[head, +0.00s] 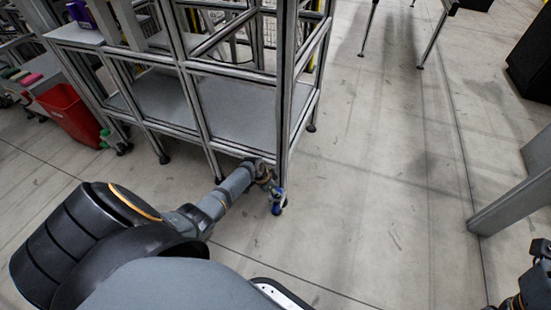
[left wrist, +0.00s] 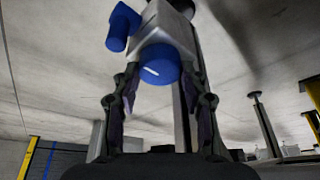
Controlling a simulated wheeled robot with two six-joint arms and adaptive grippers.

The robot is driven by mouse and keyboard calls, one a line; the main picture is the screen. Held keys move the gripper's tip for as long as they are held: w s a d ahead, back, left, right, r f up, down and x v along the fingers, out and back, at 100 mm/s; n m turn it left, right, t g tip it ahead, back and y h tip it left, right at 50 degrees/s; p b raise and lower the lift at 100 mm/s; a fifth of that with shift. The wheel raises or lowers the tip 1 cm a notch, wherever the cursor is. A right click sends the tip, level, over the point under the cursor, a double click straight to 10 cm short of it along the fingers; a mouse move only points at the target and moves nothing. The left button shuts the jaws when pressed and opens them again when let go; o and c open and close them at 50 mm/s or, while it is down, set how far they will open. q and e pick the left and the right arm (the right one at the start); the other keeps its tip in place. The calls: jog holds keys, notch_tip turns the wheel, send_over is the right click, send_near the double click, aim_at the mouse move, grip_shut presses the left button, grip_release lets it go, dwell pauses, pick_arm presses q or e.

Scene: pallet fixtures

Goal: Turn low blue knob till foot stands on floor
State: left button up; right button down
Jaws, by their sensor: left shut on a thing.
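The blue knob (left wrist: 160,66) with a white mark on its face sits on a grey metal block at the foot of a frame post. In the left wrist view, which looks upside down, a second blue part (left wrist: 123,27) sticks out beside it. In the head view the blue foot assembly (head: 277,209) is at the base of the near corner post. My left gripper (head: 272,184) reaches it low from the left, its two fingers on either side of the knob, shut on it. Whether the foot touches the floor cannot be told. My right gripper (head: 536,285) is partly cut off at the lower right.
The aluminium frame rack (head: 287,100) with grey shelves stands over the knob. A red bin (head: 70,112) is at the left. The floor (head: 380,190) right of the rack is clear.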

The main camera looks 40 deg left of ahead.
dwell(0.3)
pick_arm(q)
jog(key=o, duration=1.1)
jog(key=shift+o, duration=0.2)
